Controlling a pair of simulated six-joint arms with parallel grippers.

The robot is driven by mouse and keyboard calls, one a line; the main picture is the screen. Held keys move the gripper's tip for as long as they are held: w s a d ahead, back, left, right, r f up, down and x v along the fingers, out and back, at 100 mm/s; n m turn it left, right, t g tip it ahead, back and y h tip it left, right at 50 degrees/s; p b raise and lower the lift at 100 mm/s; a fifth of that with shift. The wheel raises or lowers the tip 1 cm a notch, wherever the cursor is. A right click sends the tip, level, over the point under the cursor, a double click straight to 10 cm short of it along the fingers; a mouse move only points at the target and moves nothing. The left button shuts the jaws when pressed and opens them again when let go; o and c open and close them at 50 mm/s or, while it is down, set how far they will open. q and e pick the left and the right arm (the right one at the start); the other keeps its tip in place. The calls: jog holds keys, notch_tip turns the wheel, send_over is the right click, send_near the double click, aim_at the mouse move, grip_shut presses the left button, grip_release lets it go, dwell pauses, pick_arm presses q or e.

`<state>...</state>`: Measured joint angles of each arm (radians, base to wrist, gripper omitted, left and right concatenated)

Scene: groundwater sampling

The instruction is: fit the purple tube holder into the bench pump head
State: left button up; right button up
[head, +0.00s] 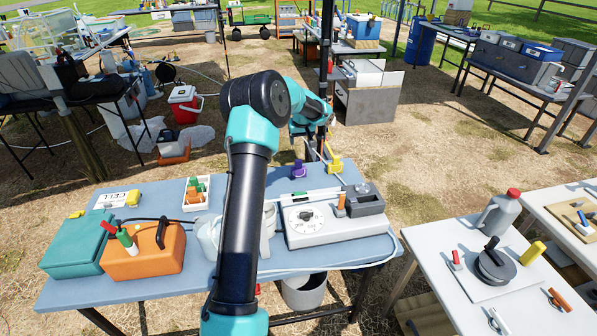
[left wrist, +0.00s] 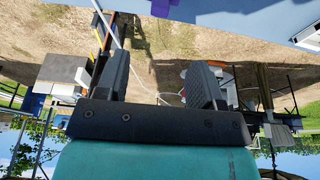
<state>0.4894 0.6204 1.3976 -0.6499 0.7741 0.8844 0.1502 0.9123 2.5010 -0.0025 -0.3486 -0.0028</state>
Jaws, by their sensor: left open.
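The purple tube holder (head: 298,168) stands near the far edge of the blue bench; a purple piece (left wrist: 163,8) also shows at the top edge of the left wrist view. The bench pump (head: 318,222) is a pale box with a dial, on the right of the bench. Its grey head part (head: 364,199) sits at the right end, with an orange piece (head: 340,204) beside it. My left gripper (left wrist: 159,62) is open with nothing between its fingers, beyond the bench's far side near the purple holder. In the head view its fingers are mostly hidden. My right gripper is out of view.
A yellow piece (head: 333,160) stands right of the purple holder. A white tray (head: 185,205) of colored pieces, an orange case (head: 128,262) and a teal case (head: 78,247) are on the left. My left arm hides part of the bench's middle. A white table (head: 430,240) stands at right.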

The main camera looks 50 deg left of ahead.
aim_at(299, 161)
pick_arm(q)
jog(key=x, duration=1)
jog(key=shift+a+f, duration=0.1)
jog(key=shift+f, duration=0.1)
jog(key=shift+x, duration=2.65)
jog(key=c, duration=1)
